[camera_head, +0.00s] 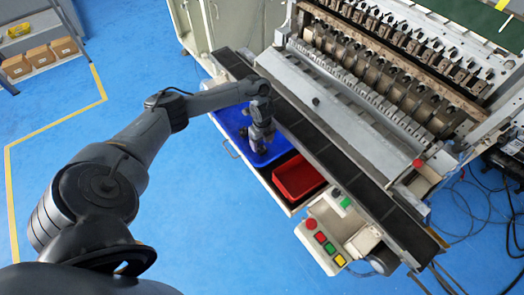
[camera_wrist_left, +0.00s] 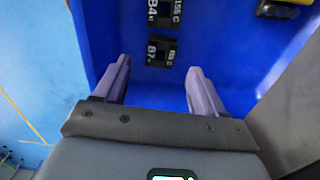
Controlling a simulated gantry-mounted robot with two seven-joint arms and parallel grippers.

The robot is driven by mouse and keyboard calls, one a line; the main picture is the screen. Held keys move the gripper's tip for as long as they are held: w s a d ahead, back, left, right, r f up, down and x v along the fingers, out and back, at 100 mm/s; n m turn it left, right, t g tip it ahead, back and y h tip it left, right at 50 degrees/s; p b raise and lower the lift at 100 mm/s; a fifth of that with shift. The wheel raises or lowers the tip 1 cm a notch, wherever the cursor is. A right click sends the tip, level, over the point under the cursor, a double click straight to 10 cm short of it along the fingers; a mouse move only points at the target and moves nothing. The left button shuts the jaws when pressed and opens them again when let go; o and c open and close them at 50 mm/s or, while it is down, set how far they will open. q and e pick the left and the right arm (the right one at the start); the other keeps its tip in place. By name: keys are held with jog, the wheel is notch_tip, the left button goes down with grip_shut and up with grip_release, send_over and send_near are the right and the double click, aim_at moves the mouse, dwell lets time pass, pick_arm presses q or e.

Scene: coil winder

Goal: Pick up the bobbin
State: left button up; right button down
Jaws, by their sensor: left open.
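Small black parts with white markings lie in the blue tray (camera_head: 232,118). In the left wrist view, one black part (camera_wrist_left: 161,51) lies just beyond the gap between my fingertips, and another black part (camera_wrist_left: 164,13) lies behind it. I cannot tell for sure which one is the bobbin. My left gripper (camera_head: 261,148) is over the tray in the head view. In the left wrist view, my left gripper (camera_wrist_left: 158,70) is open with nothing between its fingers. It hides part of the tray in the head view. My right gripper is out of view.
A red bin (camera_head: 298,178) sits next to the blue tray. A dark conveyor (camera_head: 330,160) and the winding machine (camera_head: 375,75) stand to the right. A button panel (camera_head: 322,245) is at the front. A black and yellow item (camera_wrist_left: 280,9) lies at the tray's far right.

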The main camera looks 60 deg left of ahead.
aim_at(262, 148)
pick_arm(q)
jog(key=shift+a+f+b, duration=0.2)
jog(key=shift+f+b, duration=0.15)
jog(key=shift+f, duration=2.15)
jog(key=shift+c, duration=0.4)
jog(key=c, duration=1)
